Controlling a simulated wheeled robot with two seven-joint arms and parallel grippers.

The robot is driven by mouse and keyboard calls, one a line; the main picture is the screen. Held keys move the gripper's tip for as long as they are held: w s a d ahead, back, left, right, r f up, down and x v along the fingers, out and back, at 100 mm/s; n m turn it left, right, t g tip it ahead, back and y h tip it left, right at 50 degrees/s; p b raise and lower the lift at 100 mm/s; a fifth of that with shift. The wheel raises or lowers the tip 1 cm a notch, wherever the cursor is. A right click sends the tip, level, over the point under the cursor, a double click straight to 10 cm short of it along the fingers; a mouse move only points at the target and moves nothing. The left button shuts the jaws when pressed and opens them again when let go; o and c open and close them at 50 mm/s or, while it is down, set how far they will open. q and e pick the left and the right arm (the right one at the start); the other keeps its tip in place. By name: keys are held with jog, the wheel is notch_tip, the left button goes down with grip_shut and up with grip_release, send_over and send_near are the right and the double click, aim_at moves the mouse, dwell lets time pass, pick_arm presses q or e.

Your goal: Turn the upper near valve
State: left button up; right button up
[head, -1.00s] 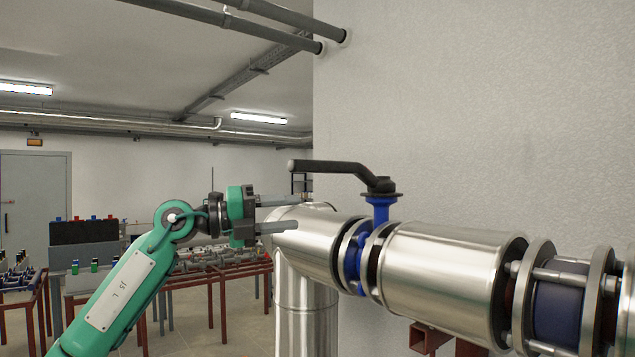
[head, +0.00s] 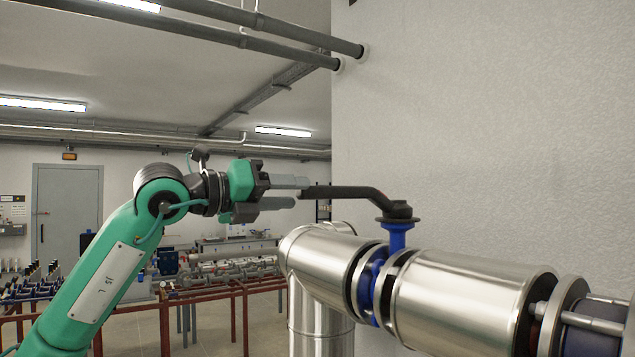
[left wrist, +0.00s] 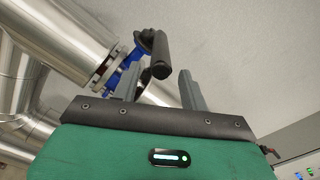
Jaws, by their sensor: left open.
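The valve has a black lever handle (head: 345,192) on a blue body (head: 397,237), set in a shiny metal pipe. The lever points left, toward my left gripper. My left gripper (head: 300,193) is open, its two grey fingers pointing right at the lever's free end. In the left wrist view the black handle (left wrist: 160,58) shows end-on, beyond and between the two fingers (left wrist: 163,85). The blue valve body (left wrist: 128,72) is behind it to the left. I cannot tell whether the fingers touch the lever. My right gripper is not in view.
The metal pipe (head: 470,290) runs along the right and bends down at a vertical pipe (head: 318,310). A plain wall (head: 490,130) stands behind it. Red-framed tables (head: 190,295) with equipment stand farther back on the left. Pipes run overhead (head: 265,35).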

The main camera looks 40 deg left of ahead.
aim_at(317, 193)
pick_arm(q)
jog(key=p+x, duration=0.1)
jog(key=x, duration=0.4)
jog(key=shift+r+p, duration=0.15)
jog(key=shift+p, duration=0.25)
jog(key=shift+w+d, duration=0.15)
jog(key=shift+w, duration=0.25)
jog(key=shift+w+d, duration=0.1)
jog(key=shift+w, duration=0.1)
jog(key=shift+c, duration=0.4)
grip_shut()
